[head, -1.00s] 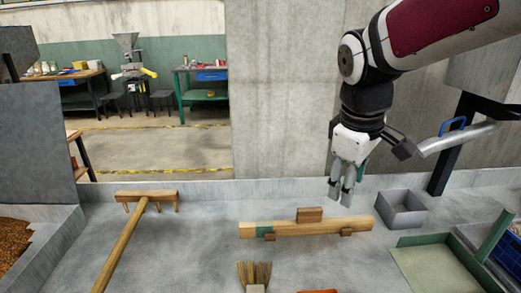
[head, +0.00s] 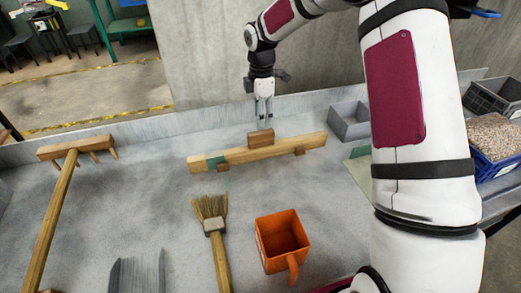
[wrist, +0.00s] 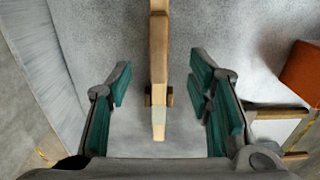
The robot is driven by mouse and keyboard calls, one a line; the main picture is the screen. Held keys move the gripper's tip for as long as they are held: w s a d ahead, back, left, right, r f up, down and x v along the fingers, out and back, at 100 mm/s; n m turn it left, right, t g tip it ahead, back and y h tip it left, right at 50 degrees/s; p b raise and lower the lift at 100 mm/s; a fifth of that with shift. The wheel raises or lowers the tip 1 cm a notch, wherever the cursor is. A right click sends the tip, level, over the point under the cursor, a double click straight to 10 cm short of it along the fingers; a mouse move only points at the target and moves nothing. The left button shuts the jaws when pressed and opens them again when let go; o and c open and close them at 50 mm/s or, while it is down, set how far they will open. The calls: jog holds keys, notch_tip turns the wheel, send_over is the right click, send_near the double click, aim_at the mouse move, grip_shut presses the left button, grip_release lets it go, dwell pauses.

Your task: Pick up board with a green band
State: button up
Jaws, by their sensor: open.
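The wooden board with a green band (head: 208,163) lies across the grey table in the head view, with the band near its left end. A brown block (head: 261,138) stands on its middle, and small blocks show beneath it. My gripper (head: 263,118) is open and empty, just above and behind the block; any contact is not clear. In the wrist view the board (wrist: 158,130) runs up the picture between the spread green-padded fingers (wrist: 162,85), with clear gaps on both sides. The band is hard to make out there.
A wooden rake (head: 58,200) lies left. A brush (head: 215,225) and an orange scoop (head: 283,240) lie in front of the board. A grey box (head: 349,122) stands to its right, behind my arm. A low wall (head: 130,125) runs along the back.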

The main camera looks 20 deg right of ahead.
aim_at(261, 143)
notch_tip(261, 143, down, 12)
jog(key=shift+w, duration=0.1)
jog(key=shift+r, duration=0.1)
grip_shut()
dwell(0.5)
